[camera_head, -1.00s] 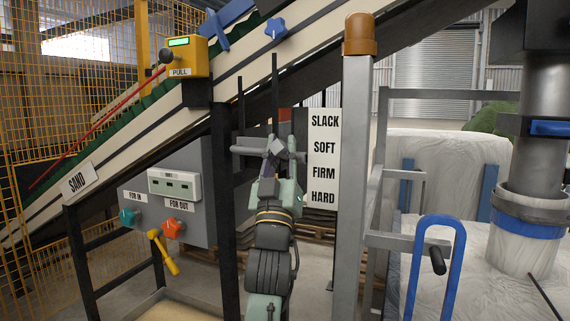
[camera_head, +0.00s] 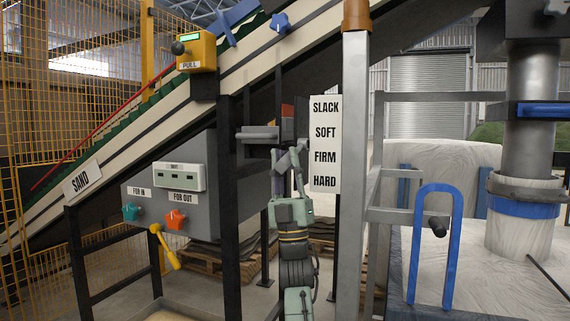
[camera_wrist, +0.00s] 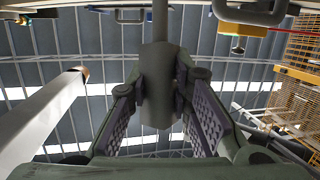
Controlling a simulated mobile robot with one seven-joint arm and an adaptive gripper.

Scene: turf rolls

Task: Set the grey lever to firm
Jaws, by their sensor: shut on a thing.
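My gripper (camera_head: 290,158) is raised in front of the machine, just left of the white sign (camera_head: 324,145) that reads SLACK, SOFT, FIRM and HARD from top to bottom. Its fingers are about level with the FIRM word. In the wrist view my gripper (camera_wrist: 158,110) has its two ridged pads on either side of a thick dark grey handle, the grey lever (camera_wrist: 157,85), and is shut on it. A thin rod runs up from the handle. In the head view the lever is mostly hidden by my fingers.
A grey post (camera_head: 353,170) with an orange cap stands close to the right of the sign. A grey horizontal block (camera_head: 258,133) is left of my fingers. A control box (camera_head: 178,178) and yellow handle (camera_head: 166,250) are further left. A blue hoop (camera_head: 436,240) stands right.

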